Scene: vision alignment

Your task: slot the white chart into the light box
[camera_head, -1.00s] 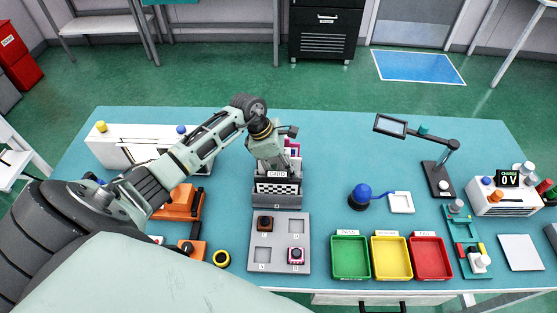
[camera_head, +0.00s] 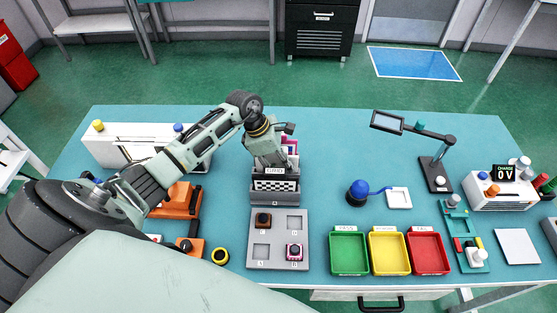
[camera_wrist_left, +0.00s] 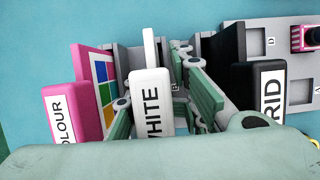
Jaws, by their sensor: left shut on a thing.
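The white chart (camera_wrist_left: 151,105), with a white handle marked WHITE, stands between a pink colour chart (camera_wrist_left: 66,112) and a black grid chart (camera_wrist_left: 262,92) in the left wrist view. My left gripper (camera_wrist_left: 158,88) has its green finger pads on both sides of the white chart and is shut on it. In the head view my left gripper (camera_head: 270,160) is over the grey chart rack (camera_head: 275,199) and hides the white chart. A long white box (camera_head: 125,133) at the back left, partly behind my arm, may be the light box. My right gripper is out of view.
A grey tray (camera_head: 278,250) with small camera-like blocks lies in front of the rack. Green (camera_head: 349,271), yellow (camera_head: 389,270) and red (camera_head: 428,269) bins stand to its right. An orange device (camera_head: 176,199) sits below my arm. The table behind the rack is clear.

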